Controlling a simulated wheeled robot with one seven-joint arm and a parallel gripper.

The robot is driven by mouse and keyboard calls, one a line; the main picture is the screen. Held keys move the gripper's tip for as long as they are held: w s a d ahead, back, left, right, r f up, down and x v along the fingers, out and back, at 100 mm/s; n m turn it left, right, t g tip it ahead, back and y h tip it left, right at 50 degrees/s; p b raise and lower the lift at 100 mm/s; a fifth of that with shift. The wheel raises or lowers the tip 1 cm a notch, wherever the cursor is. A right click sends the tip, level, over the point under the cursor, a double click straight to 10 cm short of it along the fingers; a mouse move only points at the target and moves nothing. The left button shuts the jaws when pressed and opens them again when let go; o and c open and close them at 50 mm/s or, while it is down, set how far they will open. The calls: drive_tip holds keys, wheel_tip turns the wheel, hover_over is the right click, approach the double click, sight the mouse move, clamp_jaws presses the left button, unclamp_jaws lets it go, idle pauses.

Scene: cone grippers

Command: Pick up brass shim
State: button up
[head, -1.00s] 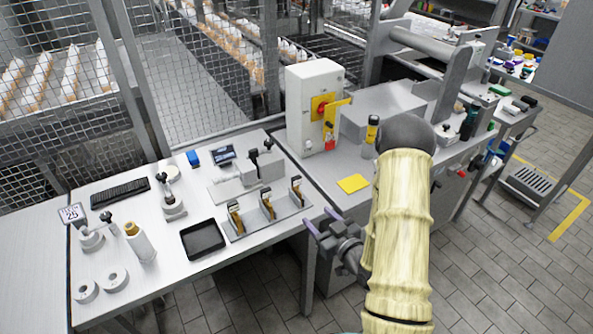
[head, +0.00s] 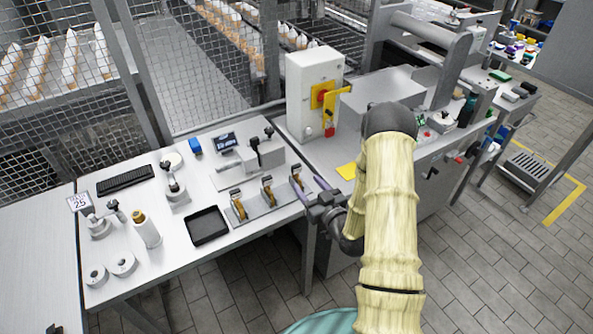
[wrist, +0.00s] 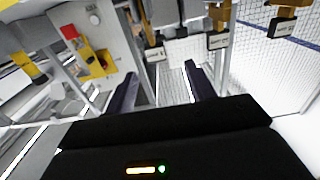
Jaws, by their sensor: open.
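Three brass-coloured pieces stand in a row of small holders on a grey rack (head: 262,210) at the table's right front: a left piece (head: 239,208), a middle piece (head: 269,195) and a right piece (head: 298,181). I cannot tell which one is the brass shim. My gripper (head: 311,191) is open and empty, just right of the rack's right end, nearest the right piece. In the wrist view my gripper (wrist: 160,85) has both fingers apart with nothing between them. Brass pieces (wrist: 221,12) with dark labelled tags show at that view's top, beyond the fingertips.
A black tray (head: 206,226) lies left of the rack. A grey clamp fixture (head: 262,155) stands behind it. A white switch box (head: 313,92) with a yellow lever and a yellow pad (head: 346,171) are on the right bench. A bottle (head: 146,230) stands at left.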

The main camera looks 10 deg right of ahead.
sight(298, 170)
drive_tip(key=p+x, duration=0.1)
drive_tip(key=x, duration=0.4)
drive_tip(key=shift+w, duration=0.2)
drive_tip(key=shift+w+a+r+p, duration=0.1)
drive_tip(key=shift+w+p, duration=0.35)
drive_tip(key=x, duration=0.1)
drive_tip(key=p+x, duration=0.1)
drive_tip(key=x, duration=0.2)
drive_tip(key=shift+w, duration=0.25)
drive_tip(key=c, duration=1.1)
